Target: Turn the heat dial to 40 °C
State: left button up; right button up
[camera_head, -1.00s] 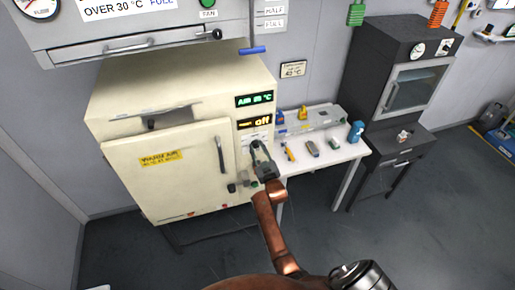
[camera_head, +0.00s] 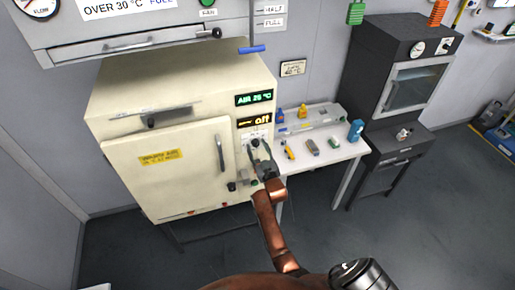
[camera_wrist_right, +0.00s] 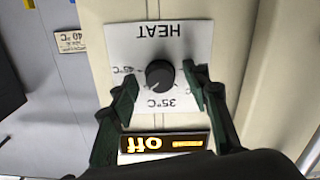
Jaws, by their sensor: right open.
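The heat dial (camera_wrist_right: 160,74) is a round black knob on a white plate marked HEAT, seen upside down in the right wrist view. Marks around it include 35 °C; the others are small or partly covered, and the pointer is hard to read. My right gripper (camera_wrist_right: 161,80) is open, with one dark green finger on each side of the dial. Gaps show between the fingers and the knob. In the head view the right gripper (camera_head: 258,155) is at the cream oven's (camera_head: 180,100) control strip and partly hides it. My left gripper is not in view.
The oven's green display (camera_head: 254,99) reads AIR 25 °C; the amber display (camera_head: 254,121) reads off. The oven door handle (camera_head: 219,153) is left of the gripper. A white table (camera_head: 345,152) with small items stands to the right, then a dark cabinet (camera_head: 385,90).

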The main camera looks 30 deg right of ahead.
jog(key=shift+s, duration=0.2)
jog(key=v, duration=1.1)
jog(key=shift+s, duration=0.3)
jog(key=shift+f, duration=0.1)
